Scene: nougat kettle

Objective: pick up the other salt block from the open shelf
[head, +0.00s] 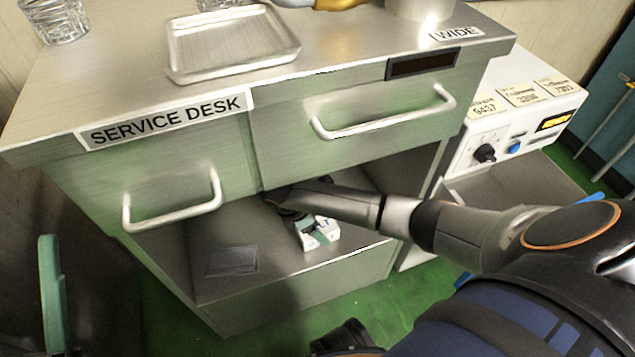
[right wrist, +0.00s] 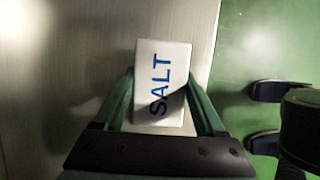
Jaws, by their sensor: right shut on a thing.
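The salt block (head: 321,237) is white with blue SALT lettering and is on the open shelf (head: 285,258) under the desk's drawers. In the right wrist view the salt block (right wrist: 158,55) lies between the two green fingers of my right gripper (right wrist: 160,82). My right gripper (head: 308,228) reaches into the shelf from the right in the head view and is shut on the block. Whether the block still touches the shelf cannot be told.
A flat grey patch (head: 231,261) is on the shelf to the left. Drawer handles (head: 172,205) (head: 385,118) stick out above the opening. A metal tray (head: 232,45) and a glass (head: 54,18) stand on the desktop. A control unit (head: 510,135) stands to the right.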

